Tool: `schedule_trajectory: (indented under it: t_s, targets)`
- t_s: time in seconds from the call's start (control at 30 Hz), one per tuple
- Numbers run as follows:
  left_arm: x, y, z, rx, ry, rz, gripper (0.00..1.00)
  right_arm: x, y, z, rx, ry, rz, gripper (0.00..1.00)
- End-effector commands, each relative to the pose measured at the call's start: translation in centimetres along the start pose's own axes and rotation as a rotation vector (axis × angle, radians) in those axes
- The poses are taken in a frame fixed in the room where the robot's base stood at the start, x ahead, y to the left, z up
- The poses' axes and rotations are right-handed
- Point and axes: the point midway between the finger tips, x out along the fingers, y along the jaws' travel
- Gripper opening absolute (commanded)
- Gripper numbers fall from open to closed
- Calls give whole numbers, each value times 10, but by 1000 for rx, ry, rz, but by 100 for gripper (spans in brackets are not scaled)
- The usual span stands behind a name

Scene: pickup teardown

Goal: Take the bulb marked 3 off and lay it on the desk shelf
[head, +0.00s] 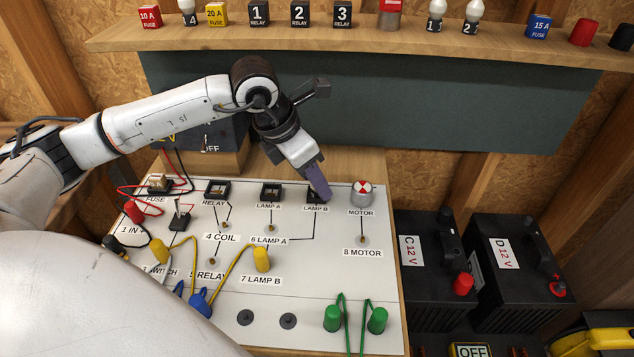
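A white circuit board (290,272) lies on the desk, with sockets along its back row. My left gripper (320,194) reaches down onto the lamp B socket (311,198), its purple fingers over it. The fingers hide most of that socket, and I cannot tell whether they are open or shut. No bulb marked 3 can be seen; anything between the fingers is hidden. The lamp A socket (271,193) shows no bulb standing in it. A wooden shelf (240,36) runs across the top, with bulbs marked 4, 1 and 2 on it. My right gripper is not in view.
The shelf also carries fuses, relay blocks (300,14) and caps. The motor (362,193) stands close to the right of my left gripper. Yellow wires (236,262) and green wires (346,325) arch over the board. Two black batteries (515,268) stand at the right.

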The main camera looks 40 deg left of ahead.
Motion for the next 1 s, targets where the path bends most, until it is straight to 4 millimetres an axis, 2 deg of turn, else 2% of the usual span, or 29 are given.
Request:
schedule_trajectory:
  t_s: [0.27,0.37,0.53,0.83,1.0]
  targets:
    - [5,0,0,1,-1,0,43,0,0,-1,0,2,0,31]
    - [5,0,0,1,-1,0,30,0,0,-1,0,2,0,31]
    - [5,0,0,1,-1,0,1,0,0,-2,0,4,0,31]
    - [3,0,1,1,-2,0,0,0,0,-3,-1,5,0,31]
    - [-7,1,6,1,-5,2,0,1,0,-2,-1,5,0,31]
